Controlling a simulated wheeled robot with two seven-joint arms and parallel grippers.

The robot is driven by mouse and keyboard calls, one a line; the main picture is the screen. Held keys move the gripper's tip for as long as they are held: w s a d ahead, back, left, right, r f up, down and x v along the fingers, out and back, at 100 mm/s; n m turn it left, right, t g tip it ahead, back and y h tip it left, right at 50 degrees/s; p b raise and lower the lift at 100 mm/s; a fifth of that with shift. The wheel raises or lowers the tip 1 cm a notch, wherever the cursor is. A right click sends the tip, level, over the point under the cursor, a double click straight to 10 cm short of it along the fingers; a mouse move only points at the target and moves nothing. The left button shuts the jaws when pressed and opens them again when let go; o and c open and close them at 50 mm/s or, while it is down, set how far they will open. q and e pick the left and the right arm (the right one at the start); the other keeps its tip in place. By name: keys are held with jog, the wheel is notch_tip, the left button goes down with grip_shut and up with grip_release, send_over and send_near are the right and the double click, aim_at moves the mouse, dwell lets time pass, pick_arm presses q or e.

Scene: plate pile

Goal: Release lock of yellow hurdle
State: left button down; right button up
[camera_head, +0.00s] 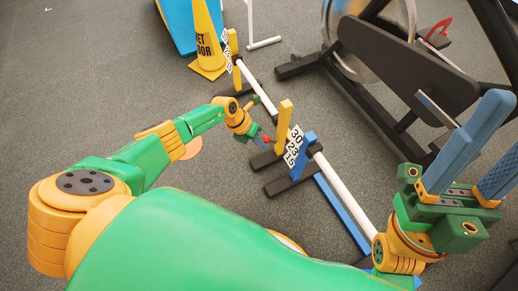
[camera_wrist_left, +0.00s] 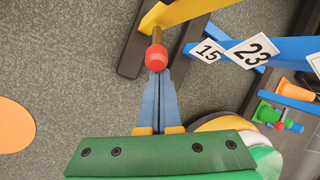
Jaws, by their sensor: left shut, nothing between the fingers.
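The yellow hurdle's near post (camera_head: 284,125) stands upright in the head view, beside number plates. In the left wrist view the yellow post (camera_wrist_left: 180,12) is at the top, with a red knob (camera_wrist_left: 156,58) on a short rod beside it. My left gripper (camera_wrist_left: 157,74) is shut and empty. Its blue fingertips are right at the red knob; whether they touch it I cannot tell. In the head view the left gripper (camera_head: 262,139) is small, just left of the yellow post. My right gripper (camera_head: 500,125) is at the right, its blue fingers apart, far from the hurdle.
A blue hurdle post (camera_head: 302,158) with number plates (camera_head: 293,146) stands close to the yellow post. A white bar (camera_head: 343,195) runs towards my right arm. Dark exercise equipment (camera_head: 410,60) fills the upper right. A yellow cone (camera_head: 206,45) stands behind.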

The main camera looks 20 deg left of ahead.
pick_arm(q)
jog(key=shift+w+d+r+g+y, duration=0.3)
jog(key=shift+w+d+r, duration=0.15)
jog(key=shift+w+r, duration=0.15)
jog(key=shift+r+p, duration=0.75)
jog(key=shift+r, duration=0.05)
jog(key=shift+s+f, duration=0.1)
